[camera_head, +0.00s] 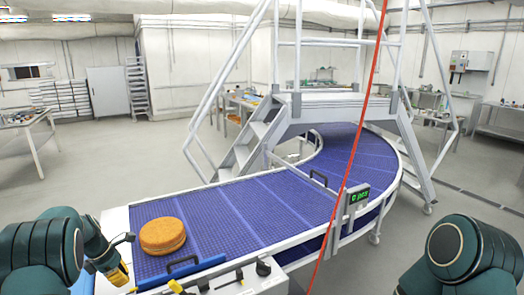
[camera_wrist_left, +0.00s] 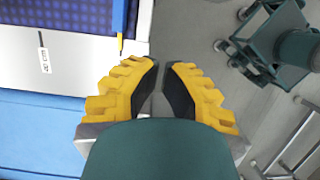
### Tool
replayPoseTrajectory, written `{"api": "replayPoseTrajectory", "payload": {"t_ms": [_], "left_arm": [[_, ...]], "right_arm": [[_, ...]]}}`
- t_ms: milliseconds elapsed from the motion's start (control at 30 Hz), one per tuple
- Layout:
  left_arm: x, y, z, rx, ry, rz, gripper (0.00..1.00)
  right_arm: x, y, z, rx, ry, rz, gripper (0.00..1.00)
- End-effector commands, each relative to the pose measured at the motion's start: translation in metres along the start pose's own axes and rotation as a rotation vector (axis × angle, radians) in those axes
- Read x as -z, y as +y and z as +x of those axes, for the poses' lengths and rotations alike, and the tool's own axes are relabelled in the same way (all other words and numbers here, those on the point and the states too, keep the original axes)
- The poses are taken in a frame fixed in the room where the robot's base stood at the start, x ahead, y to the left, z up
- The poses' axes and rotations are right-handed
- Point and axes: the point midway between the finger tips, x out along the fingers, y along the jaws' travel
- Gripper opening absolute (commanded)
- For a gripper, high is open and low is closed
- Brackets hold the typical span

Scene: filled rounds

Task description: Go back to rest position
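My left gripper (camera_head: 120,273), with yellow fingers, hangs low at the left front, beside the near end of the conveyor. In the left wrist view its two fingers (camera_wrist_left: 161,68) have dark pads with a narrow gap between them and nothing in the gap. It holds nothing. My right arm (camera_head: 465,250) shows only as a dark green link at the lower right; its gripper is out of view. A round orange-brown filled cake (camera_head: 162,236) lies on the blue conveyor belt (camera_head: 270,208), to the right of my left gripper and apart from it.
The belt curves away to the back right under white steps with a platform (camera_head: 325,98). A green display (camera_head: 360,196) is on its near side rail. A table (camera_head: 25,125) stands at the far left. Grey floor is free left of the conveyor. A thin red line crosses the view.

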Motion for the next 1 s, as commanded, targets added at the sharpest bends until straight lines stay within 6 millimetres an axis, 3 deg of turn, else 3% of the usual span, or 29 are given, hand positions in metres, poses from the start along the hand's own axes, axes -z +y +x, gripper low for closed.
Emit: {"api": "replayPoseTrajectory", "payload": {"t_ms": [67,100,267,467,600,700,900,1000], "left_arm": [[0.0,-0.002,0.004,0.002,0.001,0.006,0.0],[0.002,-0.011,0.024,0.011,0.011,0.052,0.0],[0.003,-0.043,0.08,0.024,0.042,0.236,0.0],[-0.004,-0.106,0.157,0.051,0.073,0.561,0.0],[-0.018,-0.176,0.212,0.07,0.073,0.905,0.0],[-0.031,-0.232,0.242,0.066,0.053,1.181,0.0],[-0.058,-0.33,0.265,0.005,-0.02,1.657,0.0],[-0.067,-0.36,0.265,-0.034,-0.049,1.807,0.0]], "right_arm": [[0.0,0.0,0.001,0.0,0.0,0.0,0.47],[-0.001,0.002,0.005,0.0,-0.001,0.0,0.47],[-0.003,0.005,0.015,-0.001,-0.003,-0.001,0.47],[-0.006,0.01,0.029,-0.003,-0.006,-0.002,0.47],[-0.009,0.015,0.043,-0.005,-0.01,-0.002,0.47],[-0.011,0.019,0.054,-0.006,-0.013,-0.003,0.47],[-0.015,0.024,0.069,-0.009,-0.017,-0.004,0.47],[-0.016,0.026,0.073,-0.009,-0.018,-0.005,0.47]]}}
